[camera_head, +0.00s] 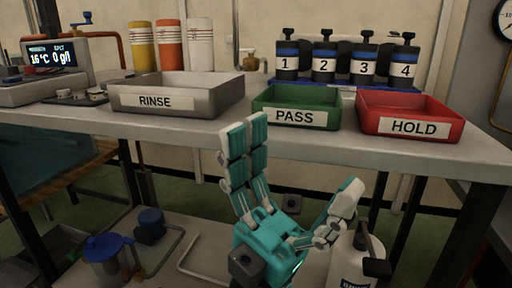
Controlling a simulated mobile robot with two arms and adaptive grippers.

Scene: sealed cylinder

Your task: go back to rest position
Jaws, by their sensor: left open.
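My left gripper (299,156) is in the lower middle of the head view, teal and white, pointing up in front of the bench's front edge. Its fingers are spread wide and nothing is between them. It is apart from the trays and bottles. My right gripper is not in the view.
A bench (210,128) carries a grey RINSE tray (168,114), a green PASS tray (275,118) and a red HOLD tray (385,127). Several numbered bottles (324,63) stand behind. A scale display (55,56) is at left. Below are a blue-lidded jug (107,258) and a white bottle (350,262).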

